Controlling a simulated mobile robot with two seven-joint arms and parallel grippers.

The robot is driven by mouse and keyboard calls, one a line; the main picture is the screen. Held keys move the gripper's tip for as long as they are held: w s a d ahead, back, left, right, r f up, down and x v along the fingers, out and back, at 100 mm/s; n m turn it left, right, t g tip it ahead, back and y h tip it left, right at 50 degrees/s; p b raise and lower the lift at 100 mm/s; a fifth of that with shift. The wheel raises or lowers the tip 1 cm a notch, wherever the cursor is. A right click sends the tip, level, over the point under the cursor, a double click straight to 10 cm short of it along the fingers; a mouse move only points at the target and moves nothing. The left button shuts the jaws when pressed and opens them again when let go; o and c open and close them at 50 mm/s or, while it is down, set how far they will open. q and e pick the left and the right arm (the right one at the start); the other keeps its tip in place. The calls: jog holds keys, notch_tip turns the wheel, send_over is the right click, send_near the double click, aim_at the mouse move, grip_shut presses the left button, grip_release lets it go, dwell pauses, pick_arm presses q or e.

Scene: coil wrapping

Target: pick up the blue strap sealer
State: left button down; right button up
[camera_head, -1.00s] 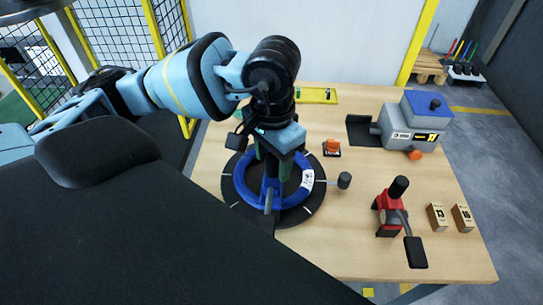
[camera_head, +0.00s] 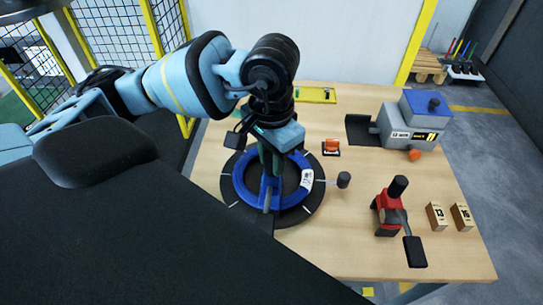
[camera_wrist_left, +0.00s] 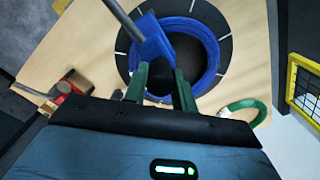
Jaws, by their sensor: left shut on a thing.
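The blue strap sealer (camera_head: 270,192), a blue body with a grey lever handle, stands within the blue coil's ring in the head view. It also shows in the left wrist view (camera_wrist_left: 153,42), its handle rising to the upper left. My left gripper (camera_head: 270,174) reaches down over the middle of the coil, its green fingers shut on the sealer. In the left wrist view my left gripper (camera_wrist_left: 160,72) has the sealer's blue body just beyond its fingertips; the gripped part is partly hidden. My right gripper is not in view.
The blue coil (camera_head: 238,184) lies on a black turntable (camera_head: 232,206) on the wooden table (camera_head: 340,250). To the right are a red tool (camera_head: 388,210), two small boxes, a grey machine (camera_head: 410,125) and an orange item (camera_head: 331,146). A green ring (camera_wrist_left: 243,114) lies near the coil.

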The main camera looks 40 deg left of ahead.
pick_arm(q)
jog(key=shift+r, duration=0.75)
notch_tip(320, 180, up, 2)
jog(key=shift+d+r+b, duration=0.1)
jog(key=shift+d+b, duration=0.05)
jog(key=shift+b, duration=0.15)
jog(key=s+d+r+p, duration=0.1)
jog(key=s+d+p, duration=0.1)
jog(key=s+d, duration=0.7)
jog(key=s, duration=0.3)
jog(key=shift+s+d+r, duration=0.15)
jog(key=shift+s+d, duration=0.15)
jog(key=shift+s, duration=0.05)
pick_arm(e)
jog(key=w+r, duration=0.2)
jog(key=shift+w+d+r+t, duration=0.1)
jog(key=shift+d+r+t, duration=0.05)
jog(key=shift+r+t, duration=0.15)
pick_arm(q)
jog(key=shift+w, duration=0.1)
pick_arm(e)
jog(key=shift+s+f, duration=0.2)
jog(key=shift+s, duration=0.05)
